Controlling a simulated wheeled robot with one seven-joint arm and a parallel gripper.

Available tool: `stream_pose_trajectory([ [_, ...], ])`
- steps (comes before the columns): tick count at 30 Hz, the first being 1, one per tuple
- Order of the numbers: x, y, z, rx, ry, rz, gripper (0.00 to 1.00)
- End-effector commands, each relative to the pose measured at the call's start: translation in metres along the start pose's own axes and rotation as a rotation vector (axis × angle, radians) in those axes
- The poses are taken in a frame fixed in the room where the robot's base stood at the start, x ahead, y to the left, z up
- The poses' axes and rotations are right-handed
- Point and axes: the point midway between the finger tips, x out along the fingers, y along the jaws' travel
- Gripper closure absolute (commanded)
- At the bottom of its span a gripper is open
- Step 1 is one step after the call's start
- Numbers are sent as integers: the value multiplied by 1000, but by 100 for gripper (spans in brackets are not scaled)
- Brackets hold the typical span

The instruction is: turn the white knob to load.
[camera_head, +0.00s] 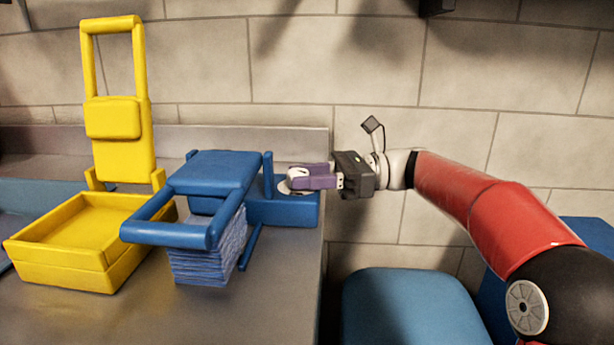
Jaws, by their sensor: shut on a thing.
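The white knob (287,187) sits on the right part of a blue device (297,212) near the counter's right end. My gripper (297,178) reaches in from the right, its purple fingers level and shut on the white knob. The fingers cover much of the knob, so its pointer and any load mark cannot be made out. The blue device also has a raised blue frame-shaped lid (215,178) on its left, over a stack of blue sheets (207,257).
A yellow open tray with an upright yellow frame (80,243) stands on the grey counter (250,315) at the left. A tiled wall (290,60) closes off the back. Right of the counter edge is a blue seat-like thing (410,310) below my arm.

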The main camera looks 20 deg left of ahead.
Motion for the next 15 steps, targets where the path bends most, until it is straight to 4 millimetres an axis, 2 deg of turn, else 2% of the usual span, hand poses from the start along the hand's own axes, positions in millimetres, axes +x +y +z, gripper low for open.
stream_pose_trajectory([
  [6, 0, -5, -1, -2, -4, 198, 89],
  [15, 1, -7, 0, -2, -3, 368, 89],
])
